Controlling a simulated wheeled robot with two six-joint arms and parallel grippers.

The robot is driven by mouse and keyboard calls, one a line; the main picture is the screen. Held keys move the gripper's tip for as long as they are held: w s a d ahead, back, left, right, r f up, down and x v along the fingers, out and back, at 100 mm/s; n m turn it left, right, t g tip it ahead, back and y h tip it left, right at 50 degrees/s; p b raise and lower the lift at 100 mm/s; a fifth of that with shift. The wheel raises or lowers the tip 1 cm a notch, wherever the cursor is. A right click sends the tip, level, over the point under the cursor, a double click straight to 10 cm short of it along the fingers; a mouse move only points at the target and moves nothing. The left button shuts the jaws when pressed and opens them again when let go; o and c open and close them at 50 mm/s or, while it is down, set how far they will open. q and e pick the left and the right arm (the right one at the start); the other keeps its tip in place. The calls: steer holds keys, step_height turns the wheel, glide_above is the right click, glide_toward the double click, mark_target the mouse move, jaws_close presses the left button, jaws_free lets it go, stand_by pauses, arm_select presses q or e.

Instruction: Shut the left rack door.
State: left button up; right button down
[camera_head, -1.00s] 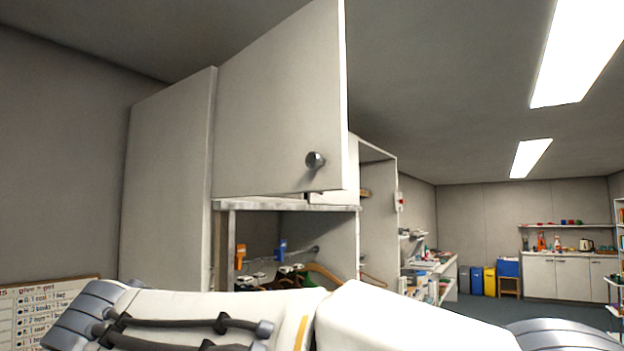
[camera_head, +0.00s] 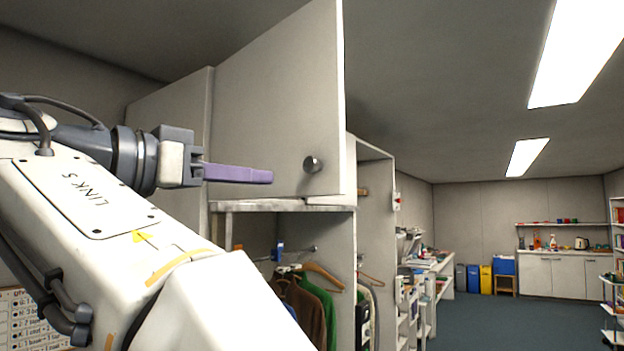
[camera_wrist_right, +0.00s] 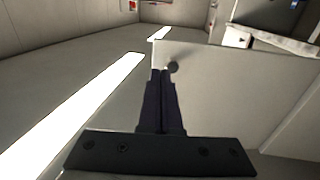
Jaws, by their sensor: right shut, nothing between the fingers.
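The left rack door (camera_head: 275,105) is a grey-white panel with a round metal knob (camera_head: 313,164) near its lower free edge. It stands open, swung out from the rack above the hanging rail. My right gripper (camera_head: 268,176) has purple fingers and is shut and empty. It is in front of the door's outer face, left of the knob; I cannot tell whether it touches. My left gripper is not in view.
Under the door is a shelf edge (camera_head: 285,206) with clothes on hangers (camera_head: 318,300) below it. A side panel (camera_head: 375,230) of the rack stands to the right. Open floor (camera_head: 500,320) lies at the right, with bins and counters at the back.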

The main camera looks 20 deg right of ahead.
mark_target(334, 187)
steer(key=p+x, duration=0.4)
steer(key=x, duration=0.8)
steer(key=shift+d+p, duration=0.2)
steer(key=shift+p, duration=0.2)
steer(key=shift+w+d, duration=0.2)
steer(key=shift+d, duration=0.15)
steer(key=shift+f, duration=0.1)
